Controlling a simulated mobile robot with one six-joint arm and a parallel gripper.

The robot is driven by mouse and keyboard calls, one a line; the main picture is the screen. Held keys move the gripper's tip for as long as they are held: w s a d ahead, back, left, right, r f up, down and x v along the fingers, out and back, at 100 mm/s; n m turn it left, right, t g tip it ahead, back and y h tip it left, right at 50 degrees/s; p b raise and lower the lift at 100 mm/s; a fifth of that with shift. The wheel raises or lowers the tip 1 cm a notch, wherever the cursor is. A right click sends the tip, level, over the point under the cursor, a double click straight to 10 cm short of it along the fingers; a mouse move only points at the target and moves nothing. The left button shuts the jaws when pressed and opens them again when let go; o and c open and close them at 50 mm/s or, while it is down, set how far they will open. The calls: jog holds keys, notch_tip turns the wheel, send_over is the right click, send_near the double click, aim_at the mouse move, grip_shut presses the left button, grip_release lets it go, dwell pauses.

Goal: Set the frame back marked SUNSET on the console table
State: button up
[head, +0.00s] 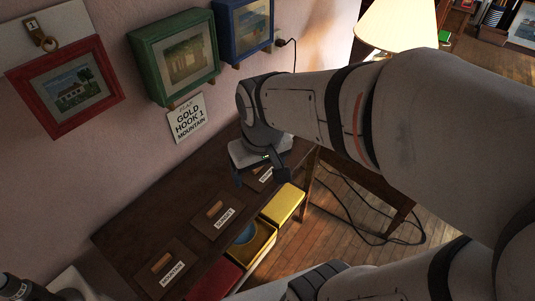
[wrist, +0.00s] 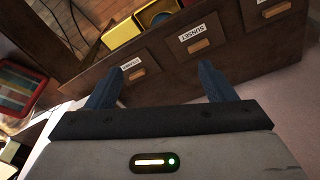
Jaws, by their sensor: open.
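The frame back marked SUNSET (head: 206,222) is a dark brown panel with a wooden grip and a white label. It lies flat on the dark console table (head: 130,222), between the back marked MOUNTAIN (head: 151,278) and a third back (head: 262,183). In the wrist view the SUNSET back (wrist: 186,62) is upside down, right of centre. My gripper (head: 262,180) is open and empty, above the third back at the table's right end. In the wrist view the gripper (wrist: 158,82) has its fingers spread, with the third back (wrist: 140,73) between them.
Red (head: 66,87), green (head: 177,57) and blue (head: 243,30) frames hang on the wall. Yellow (head: 283,205) and red (head: 214,281) boxes stand at the table's front. A lit lamp (head: 397,24) stands beyond; cables lie on the floor.

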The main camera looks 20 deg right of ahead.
jog(key=shift+m+t, duration=0.3)
jog(key=shift+m, duration=0.5)
jog(key=s+d, duration=0.1)
jog(key=s+d+r, duration=0.1)
jog(key=s+d, duration=0.1)
jog(key=shift+s+r, duration=0.15)
jog(key=shift+a, duration=0.1)
jog(key=shift+c, duration=0.4)
